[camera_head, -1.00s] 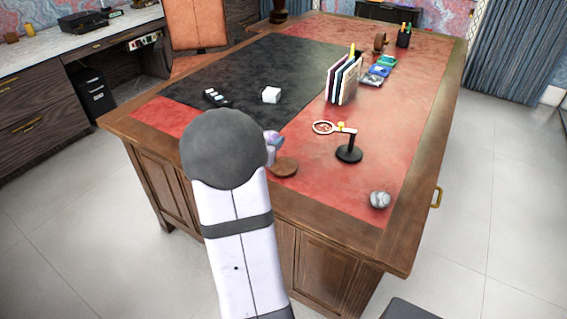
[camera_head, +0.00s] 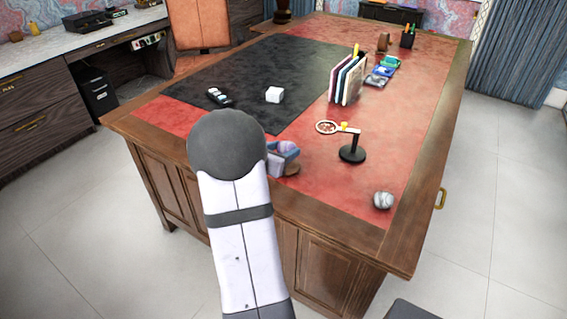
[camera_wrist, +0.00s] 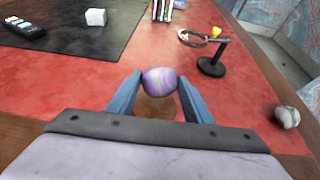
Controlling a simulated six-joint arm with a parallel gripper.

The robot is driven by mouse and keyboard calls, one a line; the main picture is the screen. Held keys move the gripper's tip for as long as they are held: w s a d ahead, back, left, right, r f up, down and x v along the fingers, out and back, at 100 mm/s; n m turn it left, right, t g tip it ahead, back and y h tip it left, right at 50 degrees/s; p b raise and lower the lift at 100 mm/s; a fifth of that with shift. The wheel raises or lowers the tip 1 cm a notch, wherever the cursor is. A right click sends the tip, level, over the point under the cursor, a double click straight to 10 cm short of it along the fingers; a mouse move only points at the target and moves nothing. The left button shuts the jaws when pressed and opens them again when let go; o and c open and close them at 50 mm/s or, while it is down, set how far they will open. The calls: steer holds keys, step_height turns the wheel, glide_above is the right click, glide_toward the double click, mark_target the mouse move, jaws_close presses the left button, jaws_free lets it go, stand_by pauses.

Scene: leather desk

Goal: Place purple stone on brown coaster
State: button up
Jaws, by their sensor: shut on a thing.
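The purple stone (camera_wrist: 159,81) is a rounded, swirled purple stone between the two blue fingers of my gripper (camera_wrist: 160,88) in the wrist view. My gripper is shut on it. The brown coaster (camera_wrist: 156,107) shows just below and behind the stone in the wrist view, partly hidden by the stone and gripper. In the head view the coaster (camera_head: 292,169) lies near the desk's front edge, mostly hidden by my gripper (camera_head: 283,152). I cannot tell whether the stone touches the coaster.
A magnifier on a black stand (camera_head: 352,152) and a grey stone (camera_head: 383,200) are to the right. A white cube (camera_head: 274,95) and a remote (camera_head: 219,97) lie on the dark mat. Upright books (camera_head: 346,79) stand farther back. Red leather around the coaster is clear.

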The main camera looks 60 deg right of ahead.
steer(key=shift+f, duration=2.25)
steer(key=shift+f+b, duration=0.2)
steer(key=shift+b, duration=0.15)
steer(key=o, duration=1.1)
steer(key=shift+o, duration=0.2)
steer(key=shift+r, duration=0.15)
steer(key=shift+a+r, duration=0.1)
steer(key=v, duration=1.1)
steer(key=shift+s+a+r, duration=0.1)
steer(key=shift+a, duration=0.3)
steer(key=shift+a, duration=0.1)
